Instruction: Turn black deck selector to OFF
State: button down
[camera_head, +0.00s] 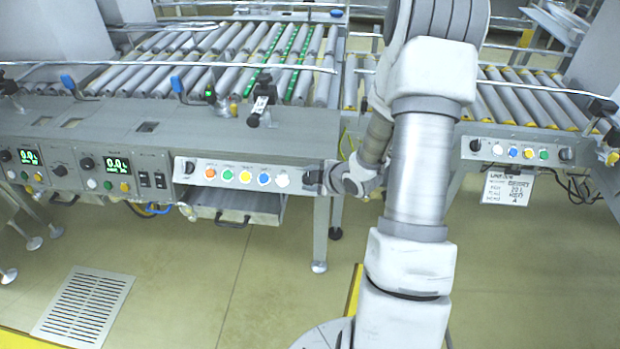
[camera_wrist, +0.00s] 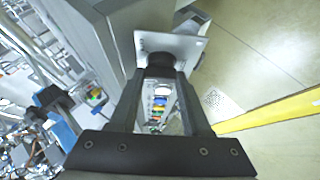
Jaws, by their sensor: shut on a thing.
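The black deck selector (camera_head: 311,177) is a dark knob at the right end of the grey control panel (camera_head: 196,182) in the head view, partly hidden by my gripper. In the wrist view the black knob (camera_wrist: 160,59) sits between my two fingertips, in front of a pale plate (camera_wrist: 185,44). My gripper (camera_head: 325,178) reaches it from the right. In the wrist view my gripper (camera_wrist: 160,73) is shut on the knob, one finger on each side. I cannot read the knob's pointer or any OFF mark.
A row of coloured buttons (camera_head: 245,176) lies just left of the knob. Two boxes with green displays (camera_head: 117,164) are farther left. Roller conveyors (camera_head: 210,60) lie behind. Another button panel (camera_head: 520,152) is at right, beyond my arm. The floor (camera_head: 230,290) in front is mostly clear.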

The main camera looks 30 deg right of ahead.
jog(key=shift+c, duration=1.8)
grip_release()
jog(key=shift+r, duration=0.2)
